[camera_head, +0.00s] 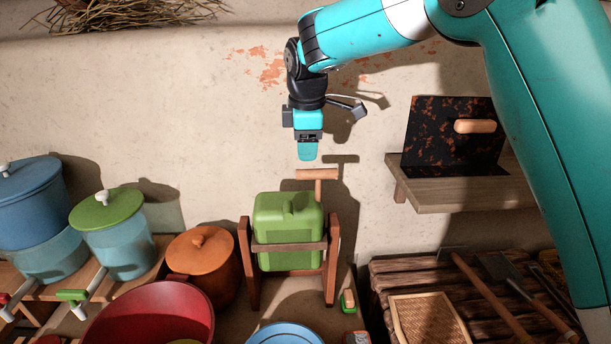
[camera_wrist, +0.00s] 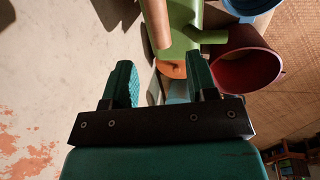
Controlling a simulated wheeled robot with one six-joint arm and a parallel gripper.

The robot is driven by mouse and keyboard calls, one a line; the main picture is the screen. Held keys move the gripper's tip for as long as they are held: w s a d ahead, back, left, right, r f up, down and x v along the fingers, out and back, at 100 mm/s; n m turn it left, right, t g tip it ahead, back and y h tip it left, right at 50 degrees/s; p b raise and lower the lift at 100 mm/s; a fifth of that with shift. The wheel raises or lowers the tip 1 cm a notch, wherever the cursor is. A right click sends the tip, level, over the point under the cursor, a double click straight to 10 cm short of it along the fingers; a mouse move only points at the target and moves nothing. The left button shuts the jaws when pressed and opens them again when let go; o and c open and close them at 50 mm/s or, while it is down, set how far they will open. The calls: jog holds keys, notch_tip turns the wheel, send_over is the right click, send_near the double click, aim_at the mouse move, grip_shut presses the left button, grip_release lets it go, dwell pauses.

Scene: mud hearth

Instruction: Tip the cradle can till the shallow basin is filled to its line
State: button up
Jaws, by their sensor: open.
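The cradle can (camera_head: 288,218) is a green can, looking upright in a brown wooden cradle (camera_head: 249,262) by the wall. A wooden T-shaped handle (camera_head: 317,174) stands up at its right side. A blue rim (camera_head: 285,335), probably the shallow basin, is cut off by the bottom edge in front of the can; its fill and line are hidden. My gripper (camera_head: 307,152) points down just above the handle, apart from it. In the wrist view its two fingers (camera_wrist: 160,82) are spread and empty, with the handle (camera_wrist: 156,22) beyond the gap and the green can (camera_wrist: 183,38) beside it.
A large red bowl (camera_head: 150,318) and an orange lidded pot (camera_head: 203,262) stand left of the cradle. Lidded tanks (camera_head: 112,240) with taps are farther left. A wooden shelf (camera_head: 470,188) juts out on the right. A slatted bench (camera_head: 390,280) holds tools and a woven tray.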

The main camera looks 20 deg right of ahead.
jog(key=f+p, duration=0.1)
jog(key=f, duration=0.2)
jog(key=w+f+p, duration=0.1)
jog(key=f, duration=0.3)
jog(key=w+f+p, duration=0.1)
jog(key=f, duration=0.2)
jog(key=shift+d+f, duration=0.2)
jog(key=shift+d, duration=0.05)
grip_shut()
